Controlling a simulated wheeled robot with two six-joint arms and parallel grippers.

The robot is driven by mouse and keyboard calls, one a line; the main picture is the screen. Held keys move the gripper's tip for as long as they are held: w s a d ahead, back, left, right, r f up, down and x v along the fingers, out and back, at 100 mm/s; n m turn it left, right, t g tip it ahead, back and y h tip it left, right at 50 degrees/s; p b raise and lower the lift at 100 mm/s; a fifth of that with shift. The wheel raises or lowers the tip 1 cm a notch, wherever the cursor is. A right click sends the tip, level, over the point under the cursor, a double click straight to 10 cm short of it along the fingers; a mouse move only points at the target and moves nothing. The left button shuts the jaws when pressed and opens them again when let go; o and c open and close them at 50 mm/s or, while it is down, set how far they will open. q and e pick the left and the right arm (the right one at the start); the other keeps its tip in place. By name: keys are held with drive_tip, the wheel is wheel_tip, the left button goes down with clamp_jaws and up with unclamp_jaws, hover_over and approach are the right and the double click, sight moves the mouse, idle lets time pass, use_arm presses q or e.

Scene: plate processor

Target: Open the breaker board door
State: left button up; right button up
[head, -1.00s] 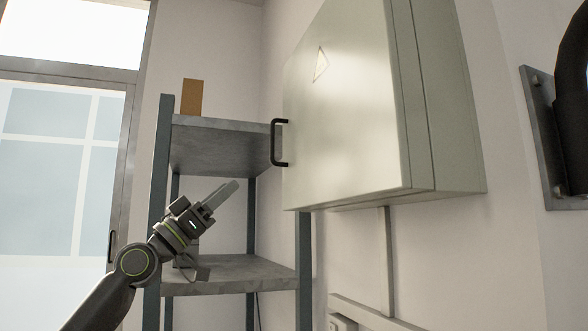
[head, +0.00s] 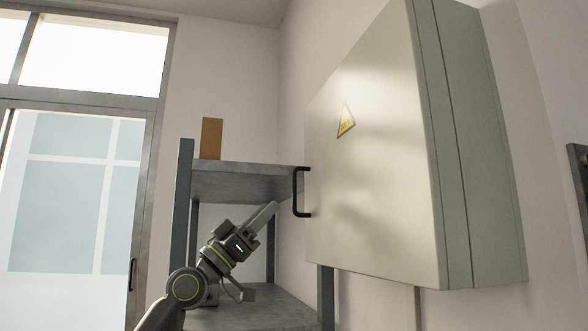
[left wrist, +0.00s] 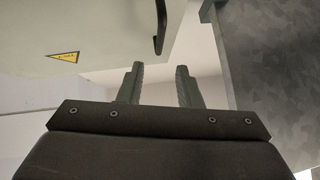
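The breaker board (head: 380,160) is a pale grey-green wall cabinet with a yellow warning triangle (head: 346,121); its door is shut. A black bar handle (head: 299,192) stands on the door's left edge. It also shows in the left wrist view (left wrist: 161,26), beyond the fingertips. My left gripper (head: 268,212) is just left of and below the handle, apart from it. In the left wrist view the two fingers (left wrist: 158,75) are spread with a gap and nothing between them. My right gripper is in neither view.
A metal shelf rack (head: 240,180) stands left of the cabinet, close behind my left gripper, with a brown box (head: 211,138) on top. A dark wall fixture (head: 578,190) is at the right edge. A glazed door (head: 75,190) is at far left.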

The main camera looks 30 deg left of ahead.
sight(295, 212)
use_arm(q)
drive_tip(key=shift+p+x, duration=3.5)
drive_tip(key=shift+x, duration=1.5)
drive_tip(key=shift+d, duration=0.1)
clamp_jaws()
